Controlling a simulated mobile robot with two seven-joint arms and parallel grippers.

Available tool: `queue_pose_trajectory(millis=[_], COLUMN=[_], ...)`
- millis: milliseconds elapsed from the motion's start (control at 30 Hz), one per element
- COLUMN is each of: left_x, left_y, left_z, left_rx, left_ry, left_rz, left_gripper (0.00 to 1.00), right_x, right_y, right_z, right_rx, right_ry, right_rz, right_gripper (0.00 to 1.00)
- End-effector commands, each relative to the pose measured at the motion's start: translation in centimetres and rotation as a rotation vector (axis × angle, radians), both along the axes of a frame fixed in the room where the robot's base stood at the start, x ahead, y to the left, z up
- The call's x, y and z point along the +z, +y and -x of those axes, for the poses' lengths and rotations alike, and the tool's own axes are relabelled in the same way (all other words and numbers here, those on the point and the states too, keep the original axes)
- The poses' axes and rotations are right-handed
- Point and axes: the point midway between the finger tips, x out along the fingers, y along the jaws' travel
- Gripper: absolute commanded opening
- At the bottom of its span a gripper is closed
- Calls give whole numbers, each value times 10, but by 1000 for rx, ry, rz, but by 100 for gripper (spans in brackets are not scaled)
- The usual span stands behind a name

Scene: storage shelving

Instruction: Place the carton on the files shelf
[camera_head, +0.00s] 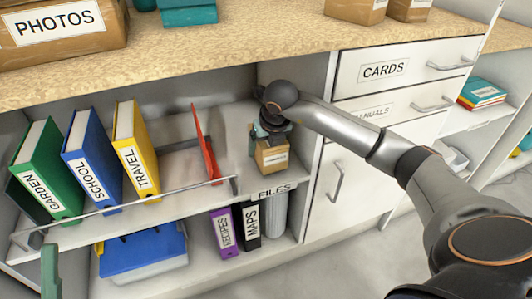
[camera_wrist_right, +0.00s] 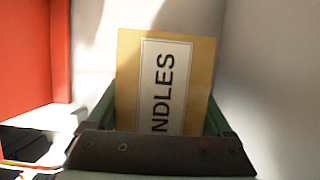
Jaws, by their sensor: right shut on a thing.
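The carton (camera_head: 272,156) is a small tan box with a white label. It is upright at the right end of the shelf marked FILES (camera_head: 262,194). My right gripper (camera_head: 270,135) is shut on it from above and behind the shelf front. In the right wrist view the carton (camera_wrist_right: 150,75) sits between the green fingers, and its label reads "NDLES" with the start hidden. I cannot tell whether its base touches the shelf. A green finger of my left gripper (camera_head: 50,270) shows at the lower left; its opening is not visible.
A red divider (camera_head: 206,145) stands left of the carton, with yellow, blue and green binders (camera_head: 90,155) further left. A wire rail (camera_head: 140,204) runs along the shelf front. The cabinet wall is close on the right, the worktop (camera_head: 230,45) above.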

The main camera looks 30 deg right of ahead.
Motion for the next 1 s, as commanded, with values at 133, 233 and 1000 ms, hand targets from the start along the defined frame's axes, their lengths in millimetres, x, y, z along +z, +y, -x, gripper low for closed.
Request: queue_pose_trajectory(millis=[133,233,1000], left_x=[-10,-9,2], left_y=[-2,-2,0], left_z=[0,-1,-1], left_rx=[1,0,3], left_ry=[4,5,6], left_rz=[-7,-7,5], left_gripper=[100,100,100], right_x=[-14,-12,4], right_y=[0,0,1], right_z=[-1,-1,6], right_rx=[0,-1,-1], right_ry=[-7,-7,-3], right_rz=[-1,0,-1], right_gripper=[0,0,100])
